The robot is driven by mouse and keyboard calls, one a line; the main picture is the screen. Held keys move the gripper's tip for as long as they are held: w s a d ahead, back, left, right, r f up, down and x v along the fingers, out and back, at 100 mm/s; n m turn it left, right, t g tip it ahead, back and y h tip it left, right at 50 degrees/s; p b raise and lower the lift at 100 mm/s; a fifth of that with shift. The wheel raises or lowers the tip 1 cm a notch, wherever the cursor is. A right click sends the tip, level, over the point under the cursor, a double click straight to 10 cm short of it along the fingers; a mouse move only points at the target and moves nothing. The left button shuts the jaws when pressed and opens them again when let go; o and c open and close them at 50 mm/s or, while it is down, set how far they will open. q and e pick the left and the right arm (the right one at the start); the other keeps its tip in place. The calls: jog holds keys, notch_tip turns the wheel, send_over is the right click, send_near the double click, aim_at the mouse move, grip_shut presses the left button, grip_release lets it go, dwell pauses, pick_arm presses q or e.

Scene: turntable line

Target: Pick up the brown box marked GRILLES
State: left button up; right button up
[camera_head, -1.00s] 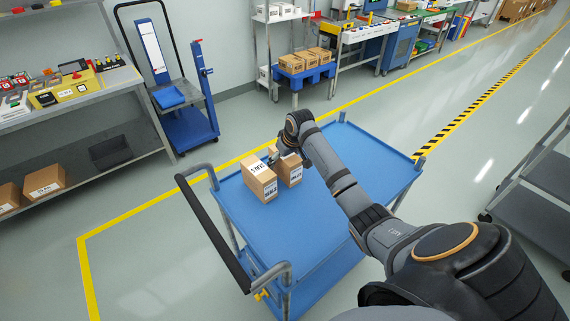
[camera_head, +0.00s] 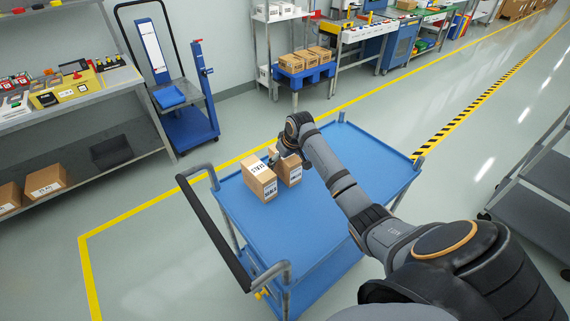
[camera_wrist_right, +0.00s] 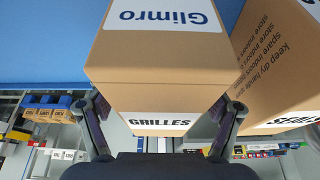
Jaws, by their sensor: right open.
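The brown box marked GRILLES (camera_head: 293,173) stands on the blue cart top, beside a larger-looking brown box marked SEALS (camera_head: 260,181). In the right wrist view the GRILLES box (camera_wrist_right: 160,75) shows its GRILLES label and a "Glimro" label, and the SEALS box (camera_wrist_right: 285,60) is at the right. My right gripper (camera_wrist_right: 160,107) is open, with one finger on each side of the GRILLES box; I cannot tell whether they touch it. In the head view my right gripper (camera_head: 273,153) is partly hidden behind the boxes. My left gripper is not in view.
The blue cart (camera_head: 340,210) has a bare top to the right and front of the boxes, and a dark handle (camera_head: 212,235) at its left. A shelf bench (camera_head: 90,100) stands at the left. The SEALS box is close beside my right gripper's finger.

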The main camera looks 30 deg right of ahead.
jog(key=c, duration=1.5)
jog(key=shift+b, duration=0.45)
jog(key=r, duration=0.4)
jog(key=shift+s+a+r+b, duration=0.15)
jog(key=shift+s+r+b, duration=0.1)
jog(key=shift+b, duration=0.1)
jog(key=s+r, duration=0.1)
jog(key=s+a+r, duration=0.1)
jog(key=r, duration=0.1)
jog(key=s+a+r, duration=0.1)
jog(key=shift+r, duration=0.2)
jog(key=s+a+r, duration=0.1)
jog(key=s, duration=0.1)
jog(key=s+a+r, duration=0.2)
jog(key=s, duration=0.1)
jog(key=s+a+r+b, duration=0.1)
jog(key=s+a, duration=0.1)
jog(key=s, duration=0.1)
jog(key=shift+s+a+r, duration=0.1)
jog(key=shift+s+r, duration=0.1)
jog(key=shift+r, duration=0.15)
